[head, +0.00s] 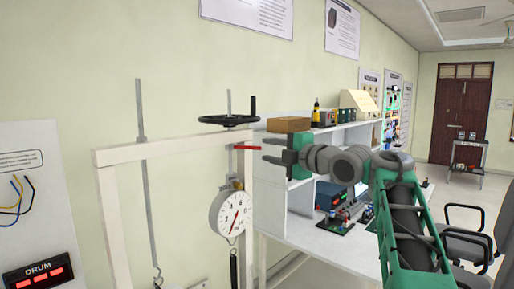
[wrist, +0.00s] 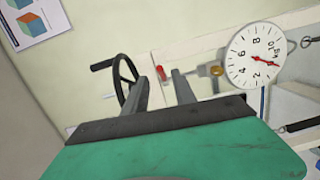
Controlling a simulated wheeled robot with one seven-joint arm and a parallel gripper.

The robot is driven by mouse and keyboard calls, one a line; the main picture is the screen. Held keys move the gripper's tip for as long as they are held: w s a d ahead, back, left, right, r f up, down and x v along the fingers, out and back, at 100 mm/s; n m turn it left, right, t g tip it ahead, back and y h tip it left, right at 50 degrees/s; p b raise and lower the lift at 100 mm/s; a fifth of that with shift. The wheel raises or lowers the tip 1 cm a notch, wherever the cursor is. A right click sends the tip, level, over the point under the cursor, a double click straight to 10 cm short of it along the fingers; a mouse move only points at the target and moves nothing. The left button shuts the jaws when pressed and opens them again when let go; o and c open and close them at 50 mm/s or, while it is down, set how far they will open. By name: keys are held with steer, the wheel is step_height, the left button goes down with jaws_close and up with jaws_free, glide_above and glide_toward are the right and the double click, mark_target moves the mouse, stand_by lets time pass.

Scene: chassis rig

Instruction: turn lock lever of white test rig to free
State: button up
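The white test rig (head: 108,200) is an upright frame left of centre in the head view. Its lock lever (head: 247,148) is a short red bar near the top of the right post, under a black handwheel (head: 230,119). In the wrist view the red lever (wrist: 161,73) shows end-on, around the gap between the fingertips. My gripper (head: 264,149) is open, its fingers pointing left at the lever. The wrist view shows both dark fingers (wrist: 160,88) apart with nothing clasped. I cannot tell whether a finger touches the lever. The lever's pivot is unclear.
A round dial scale (head: 230,213) hangs inside the rig below the lever, near a brass fitting (wrist: 210,70). A white shelf desk (head: 310,232) with instruments and a cardboard box (head: 288,124) stands behind my gripper. A panel marked DRUM (head: 38,272) is at far left.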

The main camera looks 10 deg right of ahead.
mark_target(258, 147)
steer(key=p+x, duration=0.2)
steer(key=x, duration=0.3)
steer(key=shift+a+r, duration=0.1)
steer(key=shift+r, duration=0.05)
steer(key=shift+w+a+f, duration=0.15)
steer(key=shift+w+f, duration=0.05)
steer(key=shift+w, duration=0.35)
steer(key=shift+c, duration=0.4)
jaws_close()
